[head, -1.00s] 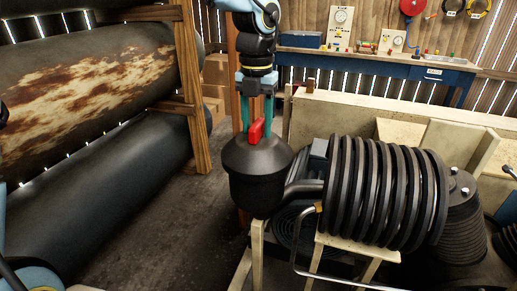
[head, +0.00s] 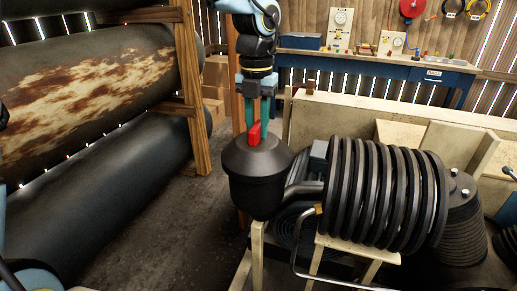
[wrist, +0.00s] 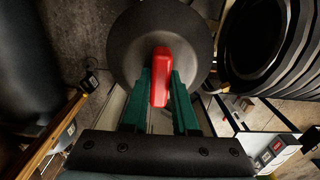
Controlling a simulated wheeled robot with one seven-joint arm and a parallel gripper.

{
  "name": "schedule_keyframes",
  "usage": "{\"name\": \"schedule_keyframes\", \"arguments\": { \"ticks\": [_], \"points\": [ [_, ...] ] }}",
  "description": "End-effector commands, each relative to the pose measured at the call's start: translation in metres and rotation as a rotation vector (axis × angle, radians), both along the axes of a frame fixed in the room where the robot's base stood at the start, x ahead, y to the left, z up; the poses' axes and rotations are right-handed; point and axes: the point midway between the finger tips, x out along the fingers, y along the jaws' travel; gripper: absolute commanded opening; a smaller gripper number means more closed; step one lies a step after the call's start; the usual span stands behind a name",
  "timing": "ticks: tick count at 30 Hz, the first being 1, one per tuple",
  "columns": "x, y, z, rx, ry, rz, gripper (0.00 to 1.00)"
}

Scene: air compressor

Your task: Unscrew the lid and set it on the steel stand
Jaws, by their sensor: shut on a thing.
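The lid is a dark, cone-shaped cover (head: 270,160) with a red upright handle (head: 254,133) on top. It sits on a black pot-like housing (head: 256,193) in the middle of the head view. My gripper (head: 257,138) points straight down over the lid, its green fingers shut on the red handle. In the wrist view the red handle (wrist: 161,77) stands between the two fingertips, above the round lid (wrist: 128,48). The lid looks level and seated on the housing. I cannot pick out the steel stand with certainty.
A black ribbed coil (head: 385,195) stands close to the right of the housing. Large tanks (head: 90,165) lie on a wooden rack (head: 188,80) at left. A blue workbench (head: 390,67) with gauges is at the back. The floor (head: 150,230) at left is clear.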

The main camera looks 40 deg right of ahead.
Motion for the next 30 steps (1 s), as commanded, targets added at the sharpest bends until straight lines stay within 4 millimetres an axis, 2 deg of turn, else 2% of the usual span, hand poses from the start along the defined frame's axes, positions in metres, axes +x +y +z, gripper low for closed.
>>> {"name": "schedule_keyframes", "arguments": {
  "ticks": [25,28,30],
  "points": [
    [-0.0002,0.0002,-0.0021,0.001,0.001,0.009,0.00],
    [-0.0008,0.0001,-0.0002,0.001,0.000,0.123,0.00],
    [-0.0009,0.0003,0.0000,0.002,0.000,0.260,0.00]
  ]
}}
